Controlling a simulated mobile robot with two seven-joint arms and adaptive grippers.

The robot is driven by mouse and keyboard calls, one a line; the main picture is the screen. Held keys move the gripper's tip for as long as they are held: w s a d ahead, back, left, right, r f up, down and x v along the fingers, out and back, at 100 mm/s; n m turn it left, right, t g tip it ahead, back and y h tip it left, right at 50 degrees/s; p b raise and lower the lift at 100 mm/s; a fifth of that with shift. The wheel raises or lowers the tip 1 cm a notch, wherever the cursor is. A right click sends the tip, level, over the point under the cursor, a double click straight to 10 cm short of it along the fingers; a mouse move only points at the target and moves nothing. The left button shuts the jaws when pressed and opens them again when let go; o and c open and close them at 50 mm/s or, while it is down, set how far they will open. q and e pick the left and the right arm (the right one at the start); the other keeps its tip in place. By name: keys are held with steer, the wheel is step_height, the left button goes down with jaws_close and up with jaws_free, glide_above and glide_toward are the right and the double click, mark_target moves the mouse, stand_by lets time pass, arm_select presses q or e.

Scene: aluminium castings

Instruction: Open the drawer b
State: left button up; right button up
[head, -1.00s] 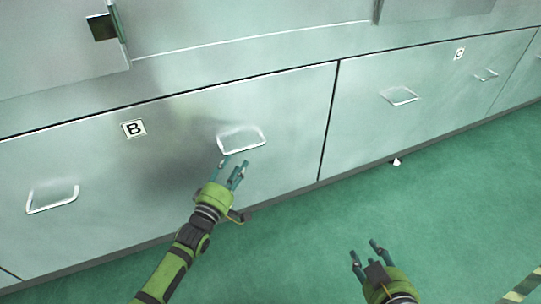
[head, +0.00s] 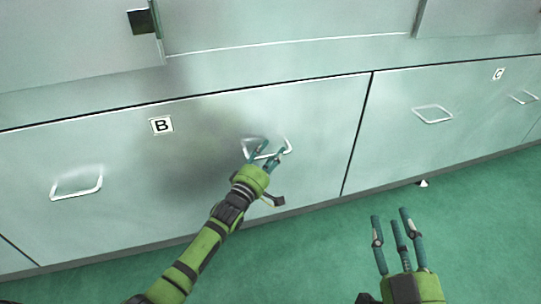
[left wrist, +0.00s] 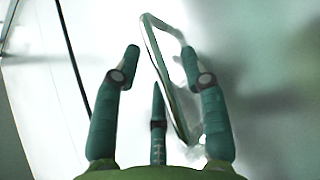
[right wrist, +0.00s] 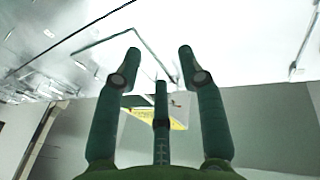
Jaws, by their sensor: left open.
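Drawer B (head: 200,195) is a wide pale metal front marked with a letter B label (head: 161,124); it looks shut. It has a left handle (head: 76,194) and a right handle (head: 290,146), both metal loops. My left gripper (head: 268,152) is open at the right handle, its fingers overlapping the loop in the head view. In the left wrist view, the handle (left wrist: 168,85) runs between the open fingers (left wrist: 160,52), nearer the right finger; I cannot tell whether they touch. My right gripper (head: 391,214) is open and empty above the floor, right of drawer B.
Drawer C (head: 400,150), with its C label (head: 498,74) and handle (head: 432,114), adjoins on the right. An upper panel with a dark latch (head: 141,21) is above drawer B.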

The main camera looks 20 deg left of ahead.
arm_select(q)
jaws_close()
